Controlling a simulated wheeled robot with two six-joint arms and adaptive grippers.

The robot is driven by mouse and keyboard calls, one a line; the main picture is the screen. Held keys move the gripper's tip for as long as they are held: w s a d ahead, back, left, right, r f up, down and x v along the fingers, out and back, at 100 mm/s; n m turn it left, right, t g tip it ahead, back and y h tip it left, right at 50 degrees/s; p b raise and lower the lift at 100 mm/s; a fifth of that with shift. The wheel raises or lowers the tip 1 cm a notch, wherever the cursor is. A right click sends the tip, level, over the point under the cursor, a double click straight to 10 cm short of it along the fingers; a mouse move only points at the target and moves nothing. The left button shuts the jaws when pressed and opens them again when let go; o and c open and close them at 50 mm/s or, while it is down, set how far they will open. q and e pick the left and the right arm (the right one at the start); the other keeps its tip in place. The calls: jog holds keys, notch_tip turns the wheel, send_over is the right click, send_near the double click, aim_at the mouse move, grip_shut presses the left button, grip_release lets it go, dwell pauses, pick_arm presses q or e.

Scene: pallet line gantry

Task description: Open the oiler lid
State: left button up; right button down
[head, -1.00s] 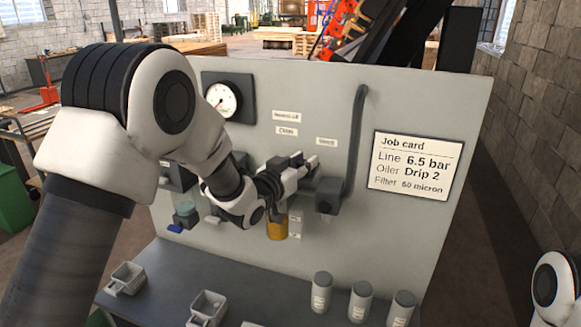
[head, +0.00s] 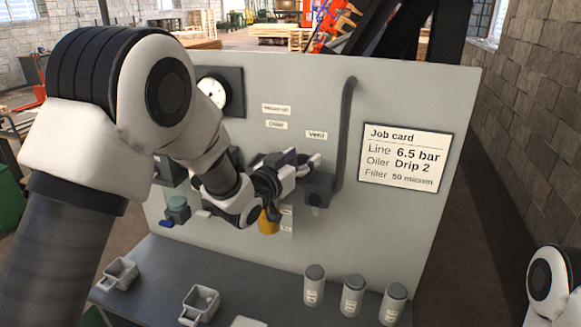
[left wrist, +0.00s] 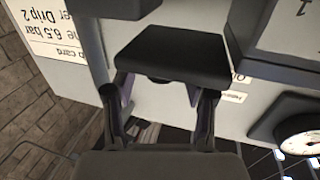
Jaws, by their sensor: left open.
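The oiler is on the grey panel (head: 400,95), below its label (head: 276,125). Its amber bowl (head: 268,222) shows under my left wrist; my arm and gripper hide most of its top. My left gripper (head: 312,164) is in front of the panel at the oiler's height, its fingers pointing right, near the vent block (head: 318,188). In the left wrist view, the open fingers (left wrist: 160,95) straddle the near edge of a dark block (left wrist: 175,50). I cannot tell whether this is the lid, or whether the fingers touch it. My right gripper is out of view.
A pressure gauge (head: 213,92) is at upper left and a job card (head: 404,157) at right. A grey pipe (head: 347,130) rises from the vent block.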

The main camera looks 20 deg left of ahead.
pick_arm(q)
jog(key=v, duration=1)
jog(key=shift+s, duration=0.25)
jog(key=shift+d, duration=0.25)
